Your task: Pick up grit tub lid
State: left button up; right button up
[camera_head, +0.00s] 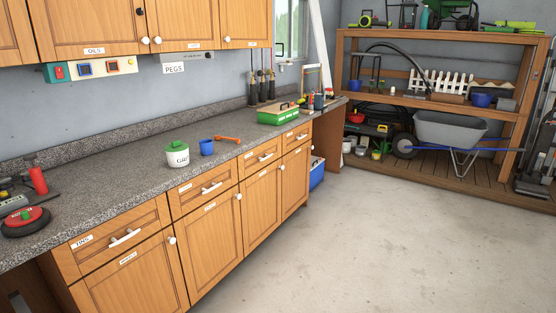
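A white tub labelled "GRIT" (178,156) stands upright on the grey speckled worktop, near its front edge. Its green lid (177,146) with a raised top sits on the tub. Neither of my grippers shows in the head view.
A blue cup (206,147) and an orange tool (228,139) lie right of the tub. A green box (279,115) stands farther along the worktop (110,175). A red round item (25,220) is at the near left. Wall cabinets (90,30) hang above; the concrete floor (360,230) is clear.

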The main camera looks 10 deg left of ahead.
aim_at(176, 145)
jog(key=i+u, duration=0.1)
jog(key=i, duration=0.9)
jog(key=i+l+u, duration=0.1)
jog(key=i, duration=0.9)
jog(key=l, duration=0.15)
